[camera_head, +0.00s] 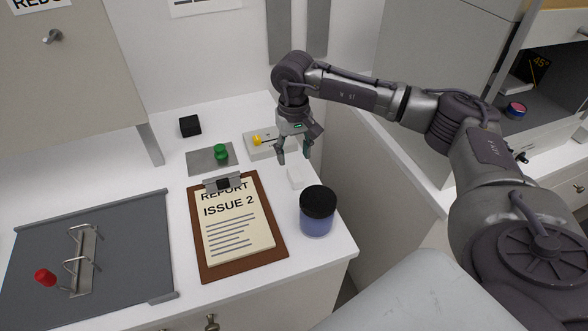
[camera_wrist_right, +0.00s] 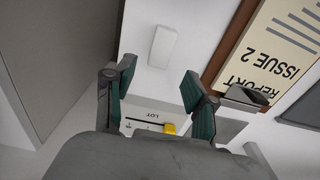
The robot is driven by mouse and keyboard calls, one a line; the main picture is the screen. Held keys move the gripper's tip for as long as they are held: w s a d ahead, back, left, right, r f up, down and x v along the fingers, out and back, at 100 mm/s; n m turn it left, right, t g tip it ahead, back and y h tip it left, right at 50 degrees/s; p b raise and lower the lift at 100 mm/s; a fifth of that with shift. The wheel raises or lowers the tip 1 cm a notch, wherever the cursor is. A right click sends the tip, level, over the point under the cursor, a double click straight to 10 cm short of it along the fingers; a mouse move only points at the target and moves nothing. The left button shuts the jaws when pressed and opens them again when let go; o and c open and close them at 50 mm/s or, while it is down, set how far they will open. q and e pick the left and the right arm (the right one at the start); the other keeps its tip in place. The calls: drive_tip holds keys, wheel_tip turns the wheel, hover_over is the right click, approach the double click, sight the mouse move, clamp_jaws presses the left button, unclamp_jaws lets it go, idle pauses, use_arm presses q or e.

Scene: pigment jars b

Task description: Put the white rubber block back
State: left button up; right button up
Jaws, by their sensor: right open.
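The white rubber block (camera_head: 295,178) lies on the white counter, right of the clipboard and behind the dark-lidded jar. It also shows in the right wrist view (camera_wrist_right: 162,46), flat on the counter beyond my fingertips. My right gripper (camera_head: 294,158) is open and empty, pointing down just above and behind the block, apart from it. In the right wrist view its two fingers (camera_wrist_right: 157,82) are spread, with the block beyond the gap between them. My left gripper is not in view.
A clipboard (camera_head: 282,246) with a report lies left of the block. A blue jar with black lid (camera_head: 316,222) stands in front. A pale device with a yellow knob (camera_head: 257,140) and a grey plate with a green knob (camera_head: 221,153) sit behind. The counter's right edge is close.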

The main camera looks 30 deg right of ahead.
sight(294, 171)
wheel_tip(294, 171, up, 6)
drive_tip(key=shift+f+b, duration=0.25)
drive_tip(key=shift+b, duration=0.25)
